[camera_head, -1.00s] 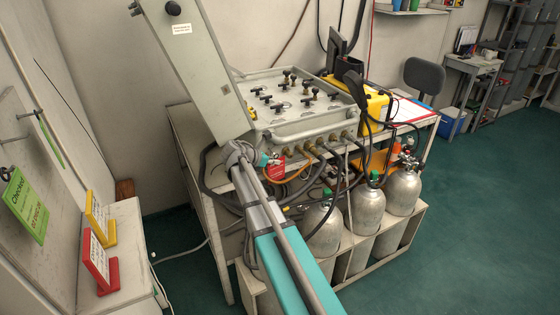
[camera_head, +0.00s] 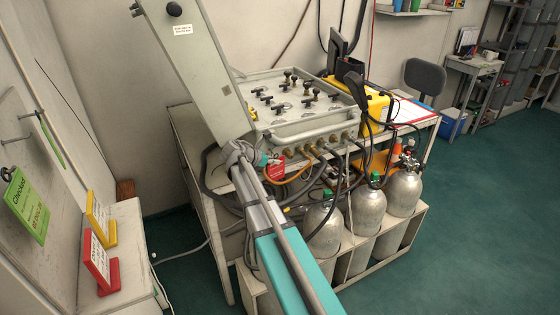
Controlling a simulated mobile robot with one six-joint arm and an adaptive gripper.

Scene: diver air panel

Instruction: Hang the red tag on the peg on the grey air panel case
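The grey air panel case (camera_head: 290,125) stands on a bench with its lid (camera_head: 193,65) raised at the left. The red tag (camera_head: 276,168) shows just below the case's front left corner, beside the hose fittings. My arm reaches up from the bottom, and its wrist end is right at the left of the tag. My gripper is largely hidden by the wrist, so I cannot tell its opening or whether it grips the tag. I cannot make out the peg, nor whether the tag hangs on it.
Black and orange hoses run from brass fittings (camera_head: 330,142) on the case front, close to the tag. Silver cylinders (camera_head: 368,207) stand in a rack below. A yellow case (camera_head: 377,105) sits at the right. Red and yellow sign stands (camera_head: 106,277) are at the left.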

